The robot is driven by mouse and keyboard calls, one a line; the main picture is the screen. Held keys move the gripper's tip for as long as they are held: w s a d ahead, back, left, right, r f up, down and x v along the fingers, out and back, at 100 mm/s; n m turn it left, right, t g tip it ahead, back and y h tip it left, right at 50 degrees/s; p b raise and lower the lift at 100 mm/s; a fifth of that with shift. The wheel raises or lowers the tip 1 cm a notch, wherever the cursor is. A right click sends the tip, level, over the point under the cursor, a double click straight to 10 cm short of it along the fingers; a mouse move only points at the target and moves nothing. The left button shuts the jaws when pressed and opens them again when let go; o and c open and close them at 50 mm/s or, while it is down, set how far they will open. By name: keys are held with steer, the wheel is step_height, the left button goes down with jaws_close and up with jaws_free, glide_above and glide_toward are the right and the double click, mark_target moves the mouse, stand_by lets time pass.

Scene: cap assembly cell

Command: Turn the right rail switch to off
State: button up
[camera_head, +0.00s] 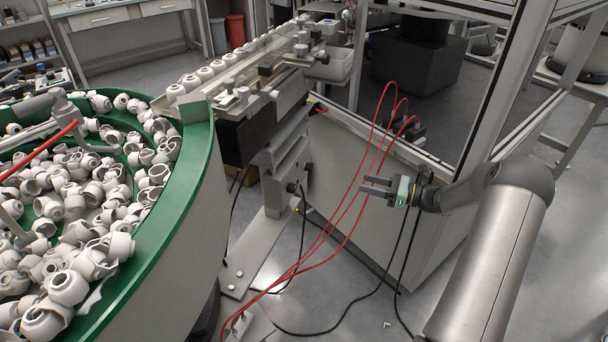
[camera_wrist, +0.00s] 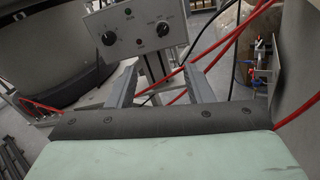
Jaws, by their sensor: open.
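A light grey control box (camera_wrist: 137,33) faces me at the top of the wrist view, on a post. It has a black left knob (camera_wrist: 109,38) and a black right knob (camera_wrist: 163,29); their labels are too small to read surely, and I cannot tell their settings. My gripper (camera_wrist: 160,72) is open and empty, its two fingers pointing toward the box from below, apart from both knobs. In the head view my gripper (camera_head: 364,188) is over the floor beside the cabinet wall, pointing left. I cannot make out the box's front in the head view.
A green-rimmed bowl feeder (camera_head: 170,210) full of white caps stands at the left. A linear rail (camera_head: 240,75) with caps runs to the back. Red hoses (camera_head: 340,205) and black cables loop near my gripper. A cabinet with a glazed frame (camera_head: 480,90) stands behind it.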

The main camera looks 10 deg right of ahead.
mark_target(308, 167)
steer(key=x, duration=1.7)
steer(key=shift+w, duration=0.3)
steer(key=c, duration=1)
